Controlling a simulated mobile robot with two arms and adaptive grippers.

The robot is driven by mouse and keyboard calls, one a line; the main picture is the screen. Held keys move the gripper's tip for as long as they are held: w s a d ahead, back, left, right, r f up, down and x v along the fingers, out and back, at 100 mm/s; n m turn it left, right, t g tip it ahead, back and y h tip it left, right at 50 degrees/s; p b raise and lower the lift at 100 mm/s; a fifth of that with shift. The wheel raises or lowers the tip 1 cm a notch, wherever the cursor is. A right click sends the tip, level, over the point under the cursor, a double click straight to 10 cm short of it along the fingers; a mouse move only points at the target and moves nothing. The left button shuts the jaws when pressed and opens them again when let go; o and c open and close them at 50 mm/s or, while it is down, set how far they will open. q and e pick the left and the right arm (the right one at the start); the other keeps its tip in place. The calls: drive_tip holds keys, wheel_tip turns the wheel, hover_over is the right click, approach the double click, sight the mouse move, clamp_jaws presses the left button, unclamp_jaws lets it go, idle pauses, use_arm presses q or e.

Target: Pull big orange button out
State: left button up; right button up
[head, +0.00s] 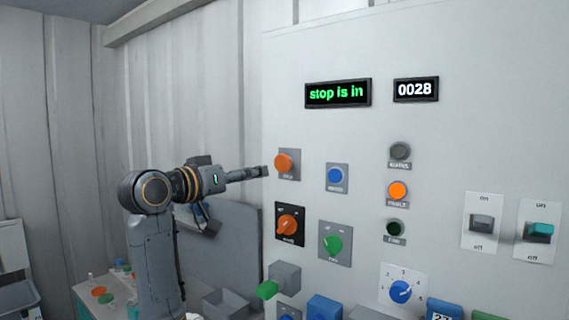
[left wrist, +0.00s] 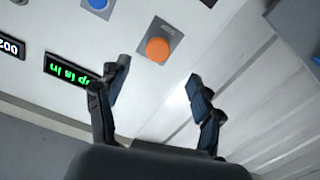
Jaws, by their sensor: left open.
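The big orange button (head: 284,164) sits on a grey square plate at the upper left of the white panel (head: 300,60). It also shows in the left wrist view (left wrist: 158,50), beyond the fingertips and roughly between their lines. A green display (head: 338,93) above it reads "stop is in". My left gripper (head: 264,172) reaches in from the left, just left of the button in the head view. In the left wrist view its two fingers (left wrist: 158,78) are spread and empty, apart from the button. My right gripper is not in view.
A blue button (head: 335,176) is right of the orange one. An orange rotary knob (head: 289,223) and a green knob (head: 333,243) are below. A grey box with a green lever (head: 267,289) juts out lower down. Bare wall lies to the left.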

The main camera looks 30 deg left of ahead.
sight(280, 163)
use_arm(q)
drive_tip(key=w+p, duration=0.2)
drive_tip(key=w, duration=0.2)
drive_tip(key=w+r+p, duration=0.1)
drive_tip(key=w+p, duration=0.1)
drive_tip(key=w, duration=0.2)
drive_tip(key=w+p, duration=0.2)
drive_tip(key=w, duration=0.2)
drive_tip(key=shift+w+d+r, duration=0.1)
drive_tip(key=shift+d+r, duration=0.15)
drive_tip(key=shift+w+f+p, duration=0.15)
drive_tip(key=shift+w+p, duration=0.2)
drive_tip(key=shift+w, duration=0.2)
